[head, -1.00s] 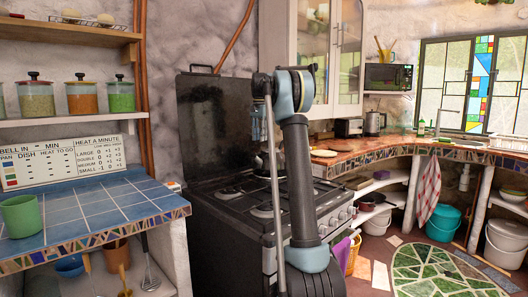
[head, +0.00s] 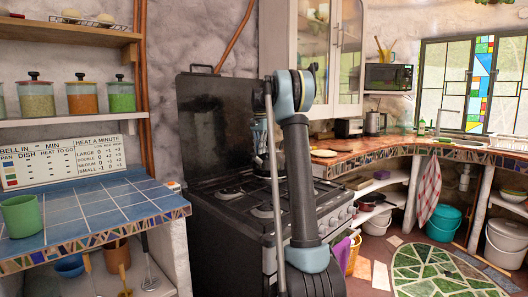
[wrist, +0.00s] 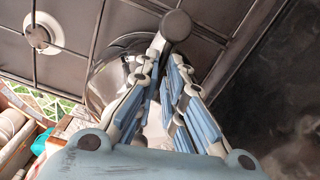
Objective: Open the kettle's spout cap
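The kettle is a shiny rounded metal body (wrist: 106,80) on the stove in the wrist view, largely behind my fingers. A dark round knob-like end (wrist: 175,25) of a black bar shows just beyond the fingertips; I cannot tell if it is the handle or the spout cap. My gripper (wrist: 168,58) points down over the kettle, its blue-padded fingers converging towards the tips. Contact with the kettle cannot be made out. In the head view my gripper (head: 260,143) is partly behind my arm, over the back of the stove; the kettle there is mostly hidden.
The black stove (head: 235,215) has burners and grates, with its raised lid (head: 212,125) upright behind. A blue tiled counter (head: 95,210) with a green mug (head: 21,219) is at left. The curved mosaic counter (head: 385,148) at right holds another kettle (head: 372,124).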

